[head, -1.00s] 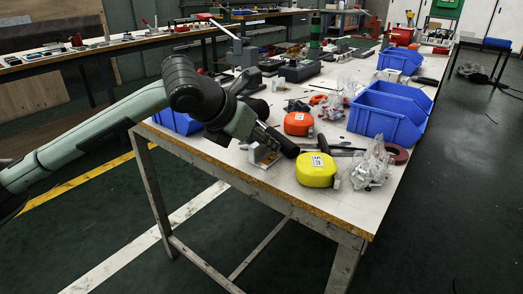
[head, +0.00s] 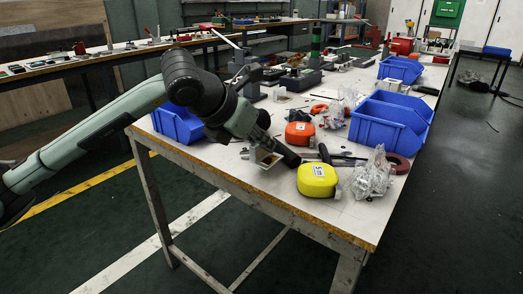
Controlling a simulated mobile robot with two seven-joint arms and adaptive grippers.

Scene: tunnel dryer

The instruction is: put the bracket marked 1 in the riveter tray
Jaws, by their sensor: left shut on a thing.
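My left gripper (head: 273,147) is at the near left part of the white worktable (head: 312,222). It is shut on a small grey metal bracket (head: 264,158), which hangs tilted below the fingers near the table's front edge. The arm hides part of the gripper, and I cannot read a mark on the bracket. A grey lever press (head: 240,61), perhaps the riveter, stands further back on the left side of the table. I cannot make out a tray at it; my arm covers part of that area. My right gripper is not in view.
A yellow tape measure (head: 317,180) and a red-orange one (head: 299,133) lie right of the gripper. Clear bags (head: 373,176) and a large blue bin (head: 391,122) stand further right. Another blue bin (head: 177,123) sits at the left edge.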

